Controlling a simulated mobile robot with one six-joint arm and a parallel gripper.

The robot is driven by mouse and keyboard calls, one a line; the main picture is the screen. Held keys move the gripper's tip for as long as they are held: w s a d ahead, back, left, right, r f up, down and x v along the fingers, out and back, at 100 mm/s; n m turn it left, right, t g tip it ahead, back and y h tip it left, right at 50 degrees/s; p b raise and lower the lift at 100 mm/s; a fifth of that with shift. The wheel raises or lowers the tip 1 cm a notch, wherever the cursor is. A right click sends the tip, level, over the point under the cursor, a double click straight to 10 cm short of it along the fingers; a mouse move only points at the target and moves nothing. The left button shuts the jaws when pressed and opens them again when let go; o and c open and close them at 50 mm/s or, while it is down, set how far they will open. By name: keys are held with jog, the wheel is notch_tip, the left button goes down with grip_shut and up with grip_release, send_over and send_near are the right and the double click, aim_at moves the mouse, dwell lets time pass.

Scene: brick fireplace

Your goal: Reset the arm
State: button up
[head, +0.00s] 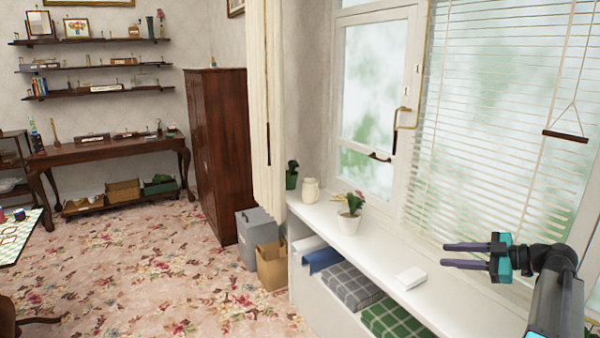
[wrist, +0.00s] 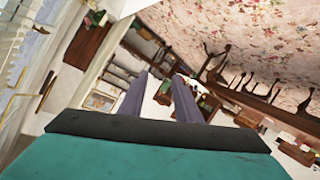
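My gripper (head: 446,255) is at the right side of the head view, in front of the window blinds and above the white window sill. Its two purple fingers point left and are parallel, with a clear gap between them. Nothing is held. The wrist view also shows both fingers of my gripper (wrist: 162,76) apart, with a tilted view of the room beyond them. My arm comes up from the lower right corner.
Window blinds (head: 500,130) hang close behind my gripper. A wooden cabinet (head: 218,150) stands farther back. The floral carpet (head: 150,265) is largely open.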

jog(key=s+a+f+m+g, duration=0.1)
jog(key=a+f+g, duration=0.2)
jog(key=a+f, duration=1)
jog(key=s+a+f+m+g, duration=0.15)
jog(key=a+f+g, duration=0.25)
jog(key=a+f, duration=0.95)
jog(key=s+a+f+g, duration=0.1)
jog(key=s+a+f, duration=0.25)
jog(key=f, duration=0.25)
jog(key=s+a+f+g, duration=0.2)
jog(key=s+f, duration=0.2)
jog(key=f, duration=0.2)
jog(key=s+a+f+m+g+h, duration=0.2)
jog(key=s+a+f+h, duration=0.1)
jog(key=s+f, duration=0.6)
jog(key=s+a+f+m+g+h, duration=0.25)
jog(key=s+f, duration=0.45)
jog(key=s, duration=0.4)
jog(key=s+d+f+g+h, duration=0.1)
jog(key=s+d+f+h, duration=0.15)
jog(key=s, duration=0.45)
jog(key=s+d+f+m+h, duration=0.1)
jog(key=d+f+m+h, duration=0.1)
jog(key=d+m, duration=0.4)
jog(key=shift+s+d+f+m+t+h, duration=0.25)
jog(key=shift+s+m+t+h, duration=0.15)
jog(key=shift+m, duration=0.7)
